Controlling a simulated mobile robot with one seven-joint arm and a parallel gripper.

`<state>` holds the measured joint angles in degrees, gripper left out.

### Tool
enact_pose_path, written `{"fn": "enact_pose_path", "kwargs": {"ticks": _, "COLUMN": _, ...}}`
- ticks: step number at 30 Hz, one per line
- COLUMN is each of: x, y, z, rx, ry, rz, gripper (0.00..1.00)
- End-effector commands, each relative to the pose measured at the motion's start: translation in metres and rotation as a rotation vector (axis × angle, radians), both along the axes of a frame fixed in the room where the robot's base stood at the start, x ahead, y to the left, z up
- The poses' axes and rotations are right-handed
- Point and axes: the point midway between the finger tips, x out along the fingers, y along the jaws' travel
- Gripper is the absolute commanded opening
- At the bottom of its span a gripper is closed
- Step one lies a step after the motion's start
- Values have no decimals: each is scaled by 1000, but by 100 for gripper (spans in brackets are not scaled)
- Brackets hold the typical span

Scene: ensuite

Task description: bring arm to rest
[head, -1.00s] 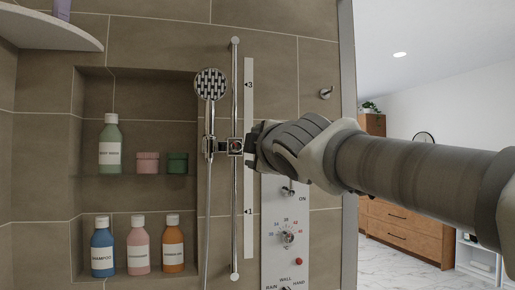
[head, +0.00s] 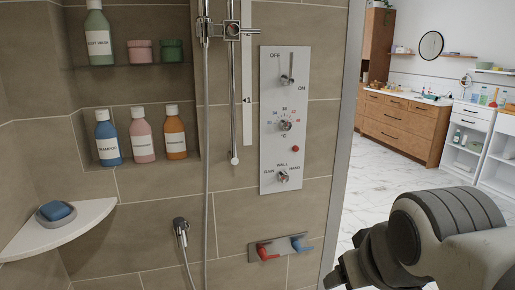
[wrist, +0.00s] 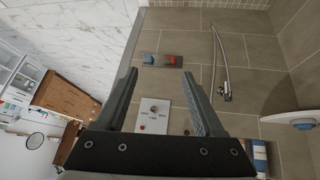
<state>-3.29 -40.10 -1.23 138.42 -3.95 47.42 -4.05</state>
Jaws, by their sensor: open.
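My gripper (head: 338,278) is at the lower right of the head view, in front of the shower's edge, with my arm coming in from the right. In the wrist view my gripper (wrist: 168,92) shows two dark fingers spread wide apart, with nothing between them but the distant shower wall. It is apart from the wall and touches nothing that I can see.
The control panel (head: 286,120) and red and blue taps (head: 280,247) are on the tiled wall. A corner shelf (head: 60,232) holds a blue soap. Bottles stand in the niche (head: 95,175). Open marble floor (head: 400,175) and wooden drawers (head: 405,125) lie right.

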Motion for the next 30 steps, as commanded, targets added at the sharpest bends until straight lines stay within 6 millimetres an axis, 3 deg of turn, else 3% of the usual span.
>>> {"fn": "enact_pose_path", "kwargs": {"ticks": 2, "x": -35, "y": 0, "z": -33, "rx": 80, "ry": 96, "rz": -110, "gripper": 70}}
{"fn": "enact_pose_path", "kwargs": {"ticks": 3, "x": -42, "y": 2, "z": -27, "rx": 101, "ry": 119, "rz": -133, "gripper": 70}}
{"fn": "enact_pose_path", "kwargs": {"ticks": 4, "x": -38, "y": 2, "z": -12, "rx": 96, "ry": 112, "rz": -125, "gripper": 70}}
{"fn": "enact_pose_path", "kwargs": {"ticks": 18, "x": -37, "y": 2, "z": 101, "rx": 89, "ry": 108, "rz": -116, "gripper": 70}}
{"fn": "enact_pose_path", "kwargs": {"ticks": 24, "x": -36, "y": 2, "z": 123, "rx": 89, "ry": 107, "rz": -115, "gripper": 70}}
{"fn": "enact_pose_path", "kwargs": {"ticks": 30, "x": -36, "y": 2, "z": 124, "rx": 89, "ry": 107, "rz": -115, "gripper": 70}}
